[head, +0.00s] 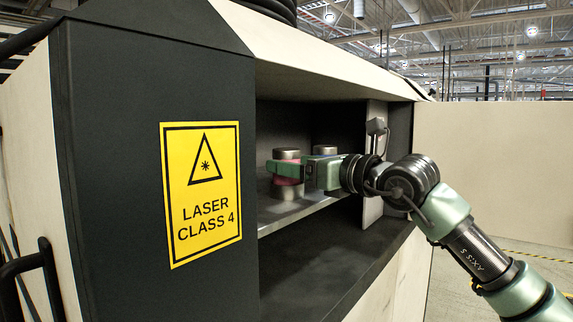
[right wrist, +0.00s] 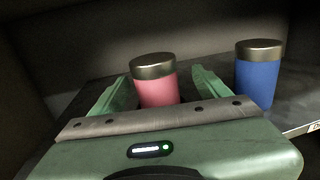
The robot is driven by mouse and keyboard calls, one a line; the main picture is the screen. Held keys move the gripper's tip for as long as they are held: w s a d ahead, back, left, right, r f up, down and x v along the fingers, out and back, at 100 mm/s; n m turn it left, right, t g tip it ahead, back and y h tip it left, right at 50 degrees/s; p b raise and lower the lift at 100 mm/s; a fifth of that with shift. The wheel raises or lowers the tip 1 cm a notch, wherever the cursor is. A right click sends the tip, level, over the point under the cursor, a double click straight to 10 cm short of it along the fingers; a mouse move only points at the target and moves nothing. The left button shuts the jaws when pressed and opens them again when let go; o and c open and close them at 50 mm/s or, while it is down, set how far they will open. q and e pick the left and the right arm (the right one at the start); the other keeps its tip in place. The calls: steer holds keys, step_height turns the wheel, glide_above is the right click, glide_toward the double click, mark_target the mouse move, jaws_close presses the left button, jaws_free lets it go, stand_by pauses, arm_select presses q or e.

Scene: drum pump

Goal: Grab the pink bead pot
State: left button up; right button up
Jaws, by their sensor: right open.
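The pink bead pot (right wrist: 158,88) has a dull metal lid and stands upright on a shelf inside the cabinet. In the right wrist view it stands between the two green fingers of my right gripper (right wrist: 161,78), with a gap on the right side. The fingers are open. In the head view the right gripper (head: 284,170) reaches in from the right, and its fingers hide much of the pink pot (head: 287,181). My left gripper is out of view.
A blue pot (right wrist: 258,75) with a metal lid stands just right of the right finger in the wrist view. The shelf (head: 280,217) has a front edge below the pots. The cabinet's dark front panel (head: 110,150) with a yellow laser sign (head: 202,190) borders the opening on the left.

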steer(key=p+x, duration=0.1)
steer(key=x, duration=0.1)
steer(key=p+x, duration=0.2)
steer(key=shift+w+a, duration=0.1)
steer(key=shift+a, duration=0.4)
steer(key=shift+w+a+f, duration=0.1)
jaws_close()
